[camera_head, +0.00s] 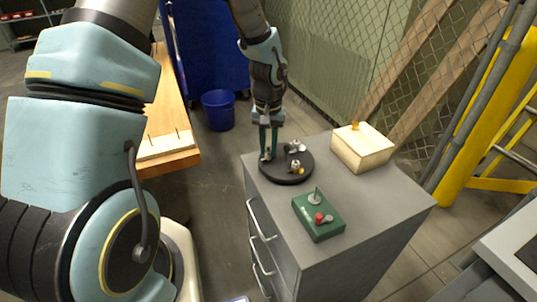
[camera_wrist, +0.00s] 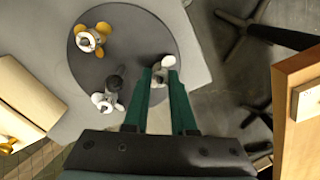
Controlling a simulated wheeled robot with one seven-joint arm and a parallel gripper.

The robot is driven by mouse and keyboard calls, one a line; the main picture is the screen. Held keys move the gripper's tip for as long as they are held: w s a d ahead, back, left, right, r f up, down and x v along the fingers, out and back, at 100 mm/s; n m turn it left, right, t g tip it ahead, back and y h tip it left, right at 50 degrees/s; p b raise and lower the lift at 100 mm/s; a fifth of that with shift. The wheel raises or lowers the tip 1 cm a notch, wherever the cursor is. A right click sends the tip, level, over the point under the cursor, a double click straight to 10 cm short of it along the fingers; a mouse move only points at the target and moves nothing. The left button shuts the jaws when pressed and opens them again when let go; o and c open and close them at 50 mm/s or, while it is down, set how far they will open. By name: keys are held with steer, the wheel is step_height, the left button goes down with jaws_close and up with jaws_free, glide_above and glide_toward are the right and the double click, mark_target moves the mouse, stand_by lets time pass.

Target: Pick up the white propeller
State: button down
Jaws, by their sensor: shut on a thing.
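A round dark turntable (camera_head: 287,176) lies on the grey cabinet top and also shows in the wrist view (camera_wrist: 85,72). My gripper (camera_head: 268,153) points down at its left edge. In the wrist view its green fingers (camera_wrist: 162,92) are shut on a pale grey-white propeller piece (camera_wrist: 163,66), partly hidden between them. A bright white propeller (camera_wrist: 105,100) with a dark body stands apart from the fingers; it shows in the head view too (camera_head: 295,147). A yellow propeller (camera_wrist: 90,38) is farther off on the turntable. I cannot tell whether the held piece is clear of the turntable.
A green control box (camera_head: 318,215) with a lever and red knob sits at the cabinet's front. A cream box (camera_head: 362,147) with a knob stands at the back right. A wooden bench (camera_head: 168,150) and a blue bin (camera_head: 218,110) are left of the cabinet. A mesh fence closes the back.

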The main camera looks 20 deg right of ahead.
steer(key=shift+r, duration=0.1)
stand_by(0.3)
step_height(320, 180, up, 10)
steer(key=shift+f+b, duration=0.15)
steer(key=shift+b, duration=0.5)
steer(key=shift+a, duration=0.1)
